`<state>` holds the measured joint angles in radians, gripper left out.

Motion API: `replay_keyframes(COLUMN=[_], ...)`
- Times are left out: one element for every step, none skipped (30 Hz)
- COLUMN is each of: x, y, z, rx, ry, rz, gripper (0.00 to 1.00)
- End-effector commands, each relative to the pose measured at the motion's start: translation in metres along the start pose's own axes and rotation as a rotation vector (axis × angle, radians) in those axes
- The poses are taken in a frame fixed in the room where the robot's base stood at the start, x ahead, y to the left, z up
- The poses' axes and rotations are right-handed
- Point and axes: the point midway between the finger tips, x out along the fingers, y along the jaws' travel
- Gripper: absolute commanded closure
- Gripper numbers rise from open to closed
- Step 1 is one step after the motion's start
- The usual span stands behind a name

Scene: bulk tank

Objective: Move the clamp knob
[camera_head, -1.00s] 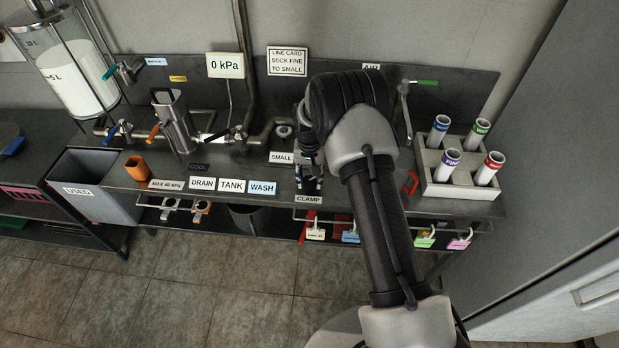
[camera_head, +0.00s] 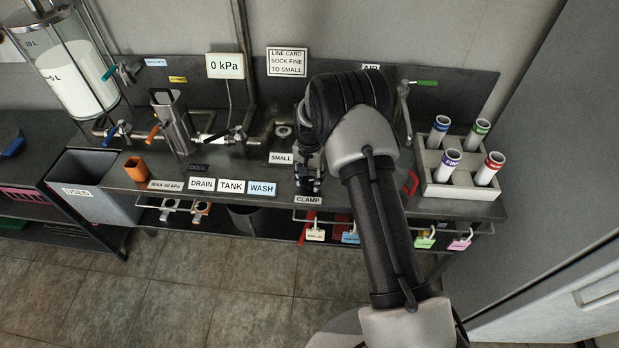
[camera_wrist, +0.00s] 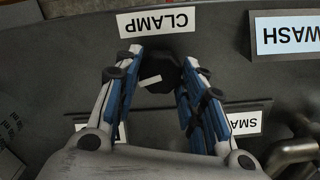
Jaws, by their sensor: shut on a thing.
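The clamp knob (camera_wrist: 155,72) is a dark, many-sided knob with a pale mark on it, seen in the wrist view beside the CLAMP label (camera_wrist: 157,22). My gripper (camera_wrist: 157,68) has its two blue-padded fingers on either side of the knob and is shut on it. In the head view my gripper (camera_head: 310,180) is low over the bench just behind the CLAMP label (camera_head: 308,200). There the knob is hidden by my fingers and arm.
The SMALL label (camera_head: 281,158) stands behind and left of my gripper. DRAIN, TANK and WASH labels (camera_head: 262,188) line the front edge to the left. A red handle (camera_head: 411,183) and a rack (camera_head: 460,189) of several tubes stand to the right. The gauge (camera_head: 226,65) reads 0 kPa.

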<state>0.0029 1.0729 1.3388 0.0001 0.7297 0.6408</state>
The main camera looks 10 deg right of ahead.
Motion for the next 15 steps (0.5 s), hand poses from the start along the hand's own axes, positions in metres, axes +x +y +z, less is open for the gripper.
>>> replay_keyframes(x=[0.0007, 0.0007, 0.0007, 0.0007, 0.0007, 0.0007, 0.0007, 0.0006, 0.0006, 0.0005, 0.0005, 0.0004, 0.0004, 0.0003, 0.0003], y=[0.0005, 0.0005, 0.0005, 0.0005, 0.0005, 0.0005, 0.0005, 0.0005, 0.0004, 0.0004, 0.0003, 0.0003, 0.0002, 0.0002, 0.0001], z=[0.0008, 0.0008, 0.0008, 0.0008, 0.0008, 0.0008, 0.0008, 0.0008, 0.0007, 0.0006, 0.0006, 0.0005, 0.0004, 0.0004, 0.0003], rx=[0.0, 0.0, -0.001, -0.001, -0.001, -0.001, -0.001, -0.001, -0.001, -0.001, -0.001, -0.001, -0.002, -0.002, -0.002], ry=[-0.002, -0.002, -0.002, -0.002, -0.002, -0.002, -0.002, -0.002, -0.002, -0.002, -0.001, -0.001, -0.001, -0.001, -0.001], rz=[0.002, 0.002, 0.002, 0.002, 0.002, 0.002, 0.002, 0.001, 0.001, 0.001, 0.001, 0.001, 0.001, 0.001, 0.001], gripper=[0.87, 0.87, 0.87, 0.87, 0.87, 0.6, 0.58, 0.56, 0.53, 0.51, 0.49, 0.47, 0.45, 0.43, 0.42])
